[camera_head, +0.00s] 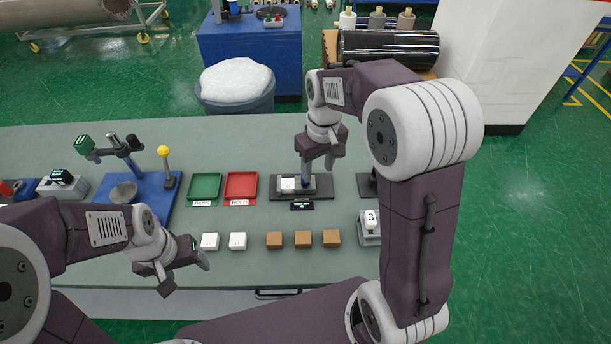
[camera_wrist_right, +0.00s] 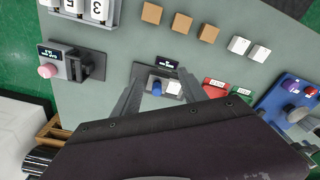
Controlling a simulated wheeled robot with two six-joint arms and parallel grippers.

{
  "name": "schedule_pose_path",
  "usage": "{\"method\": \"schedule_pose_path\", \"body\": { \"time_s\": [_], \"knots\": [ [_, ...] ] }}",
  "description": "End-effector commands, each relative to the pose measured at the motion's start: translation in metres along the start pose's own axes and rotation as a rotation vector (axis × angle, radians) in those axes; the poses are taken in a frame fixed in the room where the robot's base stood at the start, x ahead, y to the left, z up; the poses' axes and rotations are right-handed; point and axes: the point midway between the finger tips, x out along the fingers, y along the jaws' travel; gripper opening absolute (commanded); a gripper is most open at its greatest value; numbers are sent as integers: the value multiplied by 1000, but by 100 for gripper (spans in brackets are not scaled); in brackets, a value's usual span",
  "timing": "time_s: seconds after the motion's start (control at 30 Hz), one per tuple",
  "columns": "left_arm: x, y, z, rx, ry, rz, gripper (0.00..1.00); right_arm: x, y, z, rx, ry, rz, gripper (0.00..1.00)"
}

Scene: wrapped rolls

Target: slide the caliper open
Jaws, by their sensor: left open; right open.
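My right gripper (camera_head: 322,160) is open above the caliper. My left gripper (camera_head: 186,271) is open and empty near the table's front edge.
Green (camera_head: 204,186) and red (camera_head: 240,186) trays lie left of the caliper. White blocks (camera_head: 238,240) and brown blocks (camera_head: 303,239) line the front. A counter (camera_head: 369,226) stands at right. A pink-knobbed device (camera_wrist_right: 70,68) is partly behind my right arm in the head view.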

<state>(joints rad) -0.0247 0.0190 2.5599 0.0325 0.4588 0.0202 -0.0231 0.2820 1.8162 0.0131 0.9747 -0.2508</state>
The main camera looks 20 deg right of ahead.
Motion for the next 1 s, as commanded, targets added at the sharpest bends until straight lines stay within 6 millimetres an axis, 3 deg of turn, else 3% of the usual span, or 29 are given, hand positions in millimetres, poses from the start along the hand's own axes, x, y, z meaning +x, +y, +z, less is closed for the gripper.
{"method": "schedule_pose_path", "body": {
  "time_s": [0.03,0.2,0.33,0.5,0.67,0.77,1.0],
  "knots": [
    [3,0,0,0,0,0,65,2,6,-22,-21,-1,2,50],
    [8,0,1,0,0,0,65,16,25,-85,-72,-5,8,50],
    [11,0,1,0,0,0,65,49,35,-116,-73,-7,10,50],
    [12,0,1,0,0,0,65,87,34,-110,-70,-67,-7,50],
    [12,0,1,0,0,0,65,91,34,-108,-69,-72,-9,50],
    [10,0,1,0,0,0,65,104,34,-107,-69,-74,-10,50],
    [3,0,0,0,0,0,65,153,33,-103,-69,-74,-10,50]
  ]
}}
